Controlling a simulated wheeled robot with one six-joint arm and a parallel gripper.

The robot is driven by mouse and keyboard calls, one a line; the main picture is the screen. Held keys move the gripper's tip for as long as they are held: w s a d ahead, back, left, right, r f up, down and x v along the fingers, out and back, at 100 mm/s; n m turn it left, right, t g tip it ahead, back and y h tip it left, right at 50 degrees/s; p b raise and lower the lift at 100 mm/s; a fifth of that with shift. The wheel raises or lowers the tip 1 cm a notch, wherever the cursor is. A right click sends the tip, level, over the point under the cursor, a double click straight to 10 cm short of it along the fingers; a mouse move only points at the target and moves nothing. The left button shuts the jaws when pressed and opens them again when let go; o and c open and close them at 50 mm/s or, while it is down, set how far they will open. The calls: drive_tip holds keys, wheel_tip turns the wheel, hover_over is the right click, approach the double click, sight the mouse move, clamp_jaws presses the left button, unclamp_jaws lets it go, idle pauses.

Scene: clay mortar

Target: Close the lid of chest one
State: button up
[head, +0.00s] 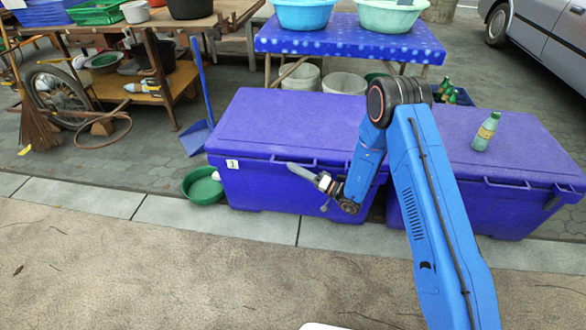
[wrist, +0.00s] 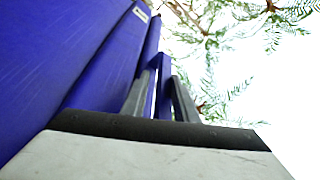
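Chest one (head: 285,125) is the purple chest on the left, with a white label "1" (head: 232,164) on its front. Its lid (head: 300,118) lies flat over the body and looks down; a small gap cannot be ruled out. My gripper (head: 300,172) is at the chest's front, just below the lid's front rim, pointing left along it. In the wrist view, the two fingers (wrist: 162,88) stand apart, with a narrow purple part of the chest showing between them. Whether they touch it cannot be told. The chest's purple side fills the left of that view. My arm hides the chest's right front corner.
A second purple chest (head: 520,160) stands to the right with a green bottle (head: 486,132) on its lid. A green basin (head: 203,186) sits at chest one's left. A blue dustpan (head: 197,137) and a blue-covered table (head: 345,40) are behind. The front pavement is clear.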

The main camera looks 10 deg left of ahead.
drive_tip(key=v, duration=1.6)
drive_tip(key=shift+d, duration=0.2)
drive_tip(key=shift+s, duration=0.1)
drive_tip(key=shift+r, duration=0.1)
drive_tip(key=s+d+r+n+g+h, duration=0.25)
drive_tip(key=s+r+g, duration=0.35)
drive_tip(key=s+r, duration=0.45)
drive_tip(key=s+d+r+n+g+h, duration=0.1)
drive_tip(key=s+r+g+h, duration=0.35)
drive_tip(key=r, duration=0.95)
drive_tip(key=s+d+r+m+t+h, duration=0.2)
drive_tip(key=s+d+r+t+h, duration=0.1)
drive_tip(key=s+d, duration=0.4)
drive_tip(key=s+d+r+m+t+h, duration=0.2)
drive_tip(key=s+d+r+t+h, duration=0.1)
drive_tip(key=s+d, duration=0.4)
drive_tip(key=s+d+r+m+t+h, duration=0.3)
drive_tip(key=s+d+h, duration=0.3)
drive_tip(key=d, duration=0.6)
drive_tip(key=shift+s+d+r+t+h, duration=0.35)
drive_tip(key=shift+s+r, duration=0.35)
drive_tip(key=shift+s, duration=0.3)
